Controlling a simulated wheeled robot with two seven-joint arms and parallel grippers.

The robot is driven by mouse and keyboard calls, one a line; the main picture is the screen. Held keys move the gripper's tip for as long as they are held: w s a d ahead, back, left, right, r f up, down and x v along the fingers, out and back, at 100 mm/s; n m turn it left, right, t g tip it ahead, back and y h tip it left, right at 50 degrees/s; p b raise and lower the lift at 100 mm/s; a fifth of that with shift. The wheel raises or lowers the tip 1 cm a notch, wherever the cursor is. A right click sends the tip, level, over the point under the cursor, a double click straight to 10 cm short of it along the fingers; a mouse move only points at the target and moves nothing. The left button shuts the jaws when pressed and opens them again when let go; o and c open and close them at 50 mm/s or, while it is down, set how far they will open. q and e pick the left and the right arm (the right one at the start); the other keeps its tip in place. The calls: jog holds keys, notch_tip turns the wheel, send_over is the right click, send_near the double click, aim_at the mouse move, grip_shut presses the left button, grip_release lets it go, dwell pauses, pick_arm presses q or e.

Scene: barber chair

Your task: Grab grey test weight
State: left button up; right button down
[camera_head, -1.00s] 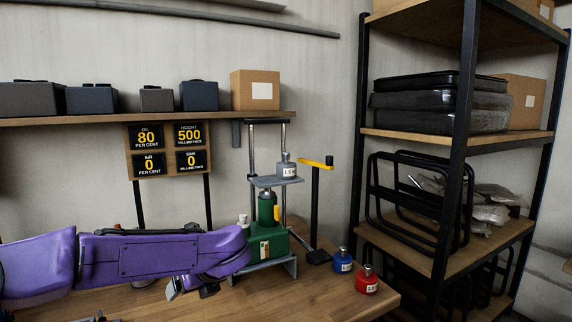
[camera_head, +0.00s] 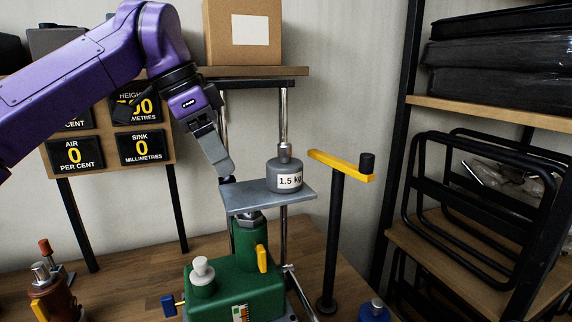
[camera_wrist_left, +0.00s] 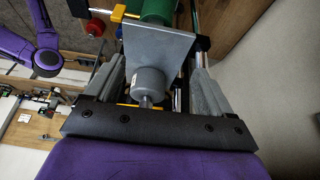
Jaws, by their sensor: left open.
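The grey test weight (camera_head: 285,176), labelled 1.5 kg with a metal knob on top, stands upright on the grey plate (camera_head: 244,200) of the green jack's stand. My left gripper (camera_head: 222,172) is open and empty, pointing down to the left of the weight in the head view, with a visible gap. In the left wrist view the weight (camera_wrist_left: 149,82) appears between the two spread fingers (camera_wrist_left: 158,92), its knob towards the palm; I see no contact. My right gripper is not in view.
The green jack (camera_head: 240,292) stands below the plate, between chrome posts. A black post with a yellow arm (camera_head: 340,166) stands close right of the weight. A blue weight (camera_head: 374,311) is at the bottom edge. A cardboard box (camera_head: 243,32) sits on the shelf behind.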

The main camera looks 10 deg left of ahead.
aim_at(284, 162)
pick_arm(q)
jog(key=d, duration=0.1)
jog(key=w+d+p, duration=0.1)
jog(key=d, duration=0.1)
jog(key=d+r+p, duration=0.1)
jog(key=shift+w+d, duration=0.15)
jog(key=shift+w, duration=0.15)
jog(key=w+d, duration=0.1)
jog(key=w+d+p, duration=0.1)
jog(key=d, duration=0.1)
jog(key=w+d+p, duration=0.1)
jog(key=shift+w+d+f, duration=0.3)
jog(key=shift+w, duration=0.05)
jog(key=x, duration=0.4)
jog(key=shift+s+a+f, duration=0.1)
jog(key=shift+s+f, duration=0.1)
jog(key=shift+f, duration=0.1)
jog(key=shift+w+f, duration=0.25)
jog(key=shift+f, duration=0.1)
jog(key=shift+s, duration=0.15)
jog(key=c, duration=0.4)
jog(key=shift+r, duration=0.1)
jog(key=c, duration=1)
jog(key=shift+r, duration=0.15)
grip_shut()
